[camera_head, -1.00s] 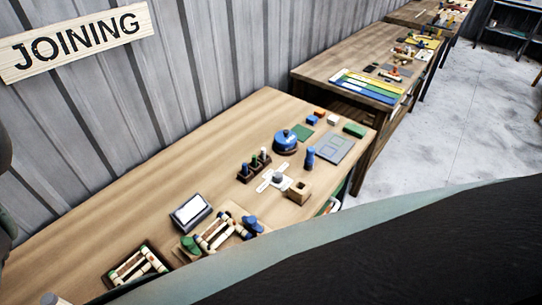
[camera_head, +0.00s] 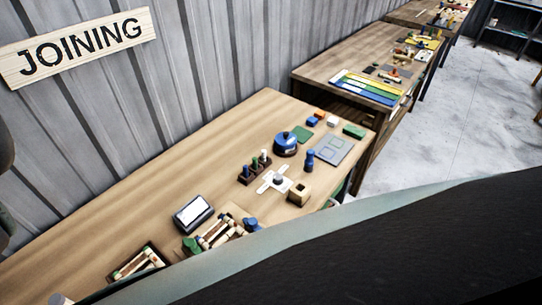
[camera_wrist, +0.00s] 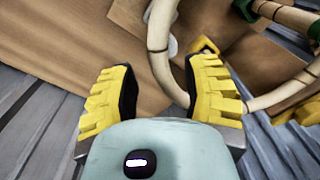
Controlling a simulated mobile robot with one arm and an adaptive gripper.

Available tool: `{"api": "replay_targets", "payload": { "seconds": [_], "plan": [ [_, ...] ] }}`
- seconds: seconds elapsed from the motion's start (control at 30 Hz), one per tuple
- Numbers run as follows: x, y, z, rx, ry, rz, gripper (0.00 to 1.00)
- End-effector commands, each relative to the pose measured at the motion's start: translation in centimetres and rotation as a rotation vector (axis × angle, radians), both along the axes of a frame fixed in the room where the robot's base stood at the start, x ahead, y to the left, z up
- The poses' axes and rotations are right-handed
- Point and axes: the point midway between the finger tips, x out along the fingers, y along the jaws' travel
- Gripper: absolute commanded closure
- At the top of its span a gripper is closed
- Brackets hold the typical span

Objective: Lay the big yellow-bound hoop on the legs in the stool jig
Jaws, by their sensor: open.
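In the wrist view, my gripper (camera_wrist: 162,92) is open, its two yellow ridged fingers wide apart. A pale cane hoop (camera_wrist: 161,48) with darker joints curves down between the fingers, nearer the right one, then passes behind that finger and on to the right. Nothing is clamped. A yellow piece (camera_wrist: 207,46) shows beyond the right finger; I cannot tell whether it is the hoop's binding. Straight cane pieces (camera_wrist: 288,14) with green parts lie at upper right. In the head view, what looks like the stool jig (camera_head: 217,233) holds cane pieces between green and blue parts, partly hidden by my arm.
A tray of cane pieces (camera_head: 139,262) lies at the bench's lower left. A grey-framed white panel (camera_head: 193,213), a dark rack of pegs (camera_head: 254,169), a blue round pot (camera_head: 286,144) and a wooden block (camera_head: 299,193) stand along the bench. The bench's back left is bare.

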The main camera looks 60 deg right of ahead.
Motion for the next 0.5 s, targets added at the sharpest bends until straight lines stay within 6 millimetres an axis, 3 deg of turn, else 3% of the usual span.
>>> {"api": "replay_targets", "payload": {
  "seconds": [0.5],
  "plan": [
    [0.2,-0.2,3.6,0.0,0.001,-0.003,0.53]
  ]
}}
